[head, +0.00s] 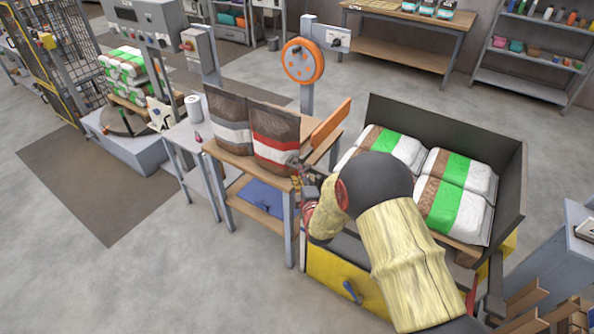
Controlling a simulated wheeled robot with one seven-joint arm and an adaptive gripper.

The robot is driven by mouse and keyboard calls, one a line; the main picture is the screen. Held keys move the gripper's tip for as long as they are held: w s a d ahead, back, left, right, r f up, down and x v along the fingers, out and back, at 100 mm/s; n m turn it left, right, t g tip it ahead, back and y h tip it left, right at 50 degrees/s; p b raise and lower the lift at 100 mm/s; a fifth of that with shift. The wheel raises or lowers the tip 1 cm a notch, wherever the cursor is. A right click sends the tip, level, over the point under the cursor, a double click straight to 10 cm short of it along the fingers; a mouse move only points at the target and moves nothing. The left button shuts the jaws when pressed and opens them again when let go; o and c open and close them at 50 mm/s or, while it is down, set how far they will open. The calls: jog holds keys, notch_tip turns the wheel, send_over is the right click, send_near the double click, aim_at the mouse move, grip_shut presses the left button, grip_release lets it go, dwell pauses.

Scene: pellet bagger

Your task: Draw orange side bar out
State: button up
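An orange side bar (331,122) slants up to the right at the right end of a wooden-topped work table (222,152), just behind the red-banded brown bag (275,139). The upper part of the bar is in plain sight; its lower end is close to the bag and table edge. My gripper (297,172) is low at the table's right edge, in front of the bar and beside the bag's lower right corner. It looks apart from the bar. My arm hides much of it, and its fingers are too small to read.
A dark-walled bin (447,122) of green-and-white bags is at the right. A yellow box (343,282) is below my arm.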

jog(key=v, duration=0.7)
jog(key=shift+s, duration=0.35)
